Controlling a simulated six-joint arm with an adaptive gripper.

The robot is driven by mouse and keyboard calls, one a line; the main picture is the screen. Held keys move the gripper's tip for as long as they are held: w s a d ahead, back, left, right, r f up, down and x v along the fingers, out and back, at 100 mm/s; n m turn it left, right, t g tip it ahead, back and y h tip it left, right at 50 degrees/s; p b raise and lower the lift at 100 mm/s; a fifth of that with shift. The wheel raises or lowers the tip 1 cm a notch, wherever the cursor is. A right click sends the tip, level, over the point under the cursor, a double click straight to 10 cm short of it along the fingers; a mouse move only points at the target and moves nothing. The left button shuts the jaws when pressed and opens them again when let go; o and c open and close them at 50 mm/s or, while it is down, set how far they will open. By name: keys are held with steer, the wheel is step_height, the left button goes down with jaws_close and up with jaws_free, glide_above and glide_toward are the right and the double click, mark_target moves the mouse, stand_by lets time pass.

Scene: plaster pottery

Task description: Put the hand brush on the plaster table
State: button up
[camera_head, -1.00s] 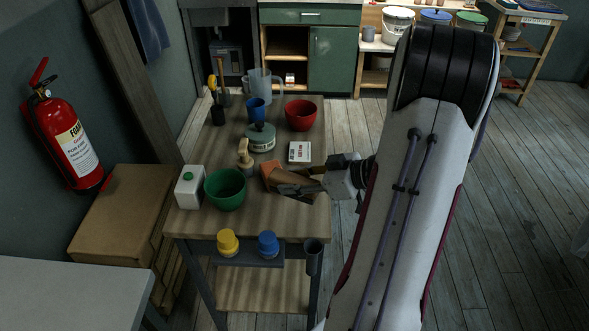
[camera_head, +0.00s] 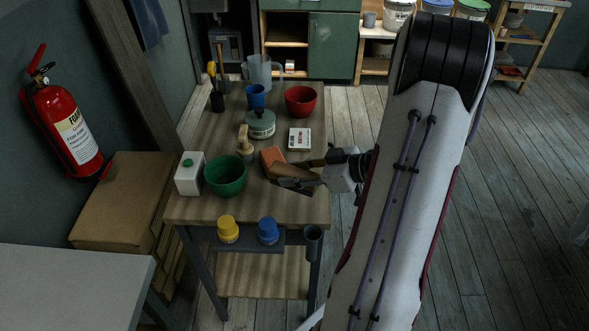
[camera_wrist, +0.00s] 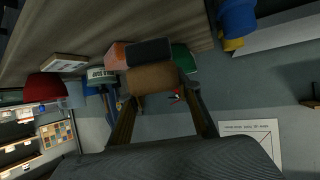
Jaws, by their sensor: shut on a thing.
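My gripper (camera_head: 298,174) reaches in from the right over the front right part of a wooden-topped table (camera_head: 290,208). It is shut on the hand brush (camera_head: 286,170), a brown piece lying between the fingers. In the wrist view the hand brush (camera_wrist: 152,77) shows as a brown block with a dark band, between the two fingers (camera_wrist: 160,96). The fingers hide part of it. I cannot tell whether the brush touches the tabletop. A pale grey table (camera_head: 75,280) shows at the lower left; no label tells which is the plaster table.
An orange block (camera_head: 271,156) is right behind the brush. A green bowl (camera_head: 225,177), white bottle (camera_head: 189,176), wooden-handled tool (camera_head: 245,142), white box (camera_head: 299,138) and red bowl (camera_head: 300,101) crowd the wooden table. Yellow (camera_head: 228,230) and blue (camera_head: 268,231) jars sit on its front shelf.

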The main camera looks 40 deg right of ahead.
steer(key=shift+f, duration=2.45)
steer(key=shift+f, duration=0.6)
steer(key=o, duration=1.3)
steer(key=shift+s, duration=0.1)
steer(key=shift+v, duration=5.95)
